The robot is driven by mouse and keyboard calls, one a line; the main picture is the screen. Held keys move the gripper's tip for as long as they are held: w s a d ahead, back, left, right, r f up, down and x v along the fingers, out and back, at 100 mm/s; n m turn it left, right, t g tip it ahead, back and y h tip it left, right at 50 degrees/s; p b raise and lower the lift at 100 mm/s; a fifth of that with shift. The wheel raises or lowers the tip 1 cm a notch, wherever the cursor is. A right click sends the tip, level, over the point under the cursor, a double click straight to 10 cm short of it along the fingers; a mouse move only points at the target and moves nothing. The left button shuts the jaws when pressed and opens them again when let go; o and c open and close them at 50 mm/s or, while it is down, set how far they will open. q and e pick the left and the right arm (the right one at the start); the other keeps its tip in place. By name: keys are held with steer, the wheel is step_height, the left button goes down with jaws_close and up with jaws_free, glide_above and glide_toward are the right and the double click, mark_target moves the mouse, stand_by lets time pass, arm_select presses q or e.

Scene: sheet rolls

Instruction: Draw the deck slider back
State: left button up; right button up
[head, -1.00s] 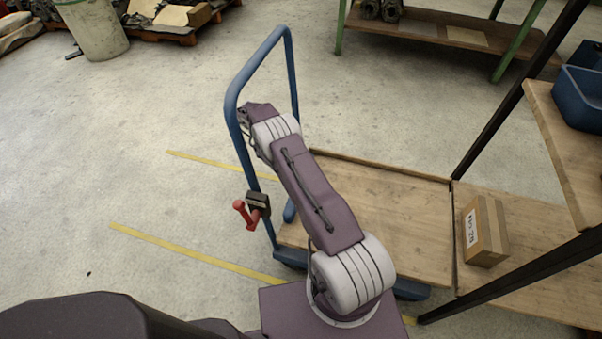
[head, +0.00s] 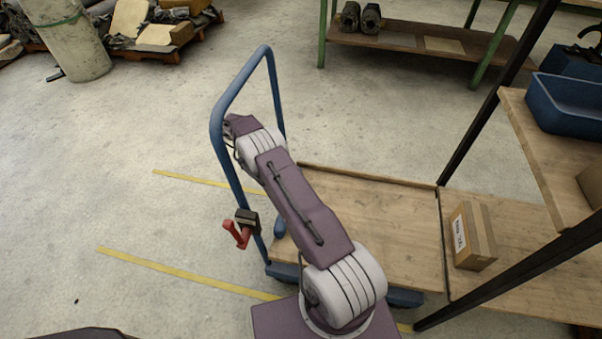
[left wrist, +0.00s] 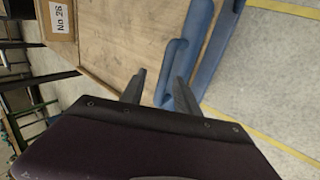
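A cart with a wooden deck (head: 385,225) and a tall blue handle frame (head: 219,150) stands in the middle of the head view. A red lever (head: 238,235) on a black block is on the near handle post. One of my arms reaches across the cart to the handle. Its far end is partly hidden, and I cannot tell which arm it is. In the left wrist view my left gripper (left wrist: 160,85) is open, with its fingers apart. A blue bar (left wrist: 168,62) shows at the right finger; contact is unclear. My right gripper is not visible.
A cardboard box (head: 474,236) marked No 26 sits on the wooden shelf right of the deck; it also shows in the left wrist view (left wrist: 58,20). Dark posts (head: 480,130) frame that shelf. A blue bin (head: 565,103) stands upper right.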

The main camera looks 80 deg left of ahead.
arm_select(q)
steer(key=w+d+r+p, duration=0.4)
steer(key=w+d+r, duration=0.2)
steer(key=w+r, duration=0.2)
steer(key=shift+w+d+r, duration=0.25)
steer(key=shift+w, duration=0.6)
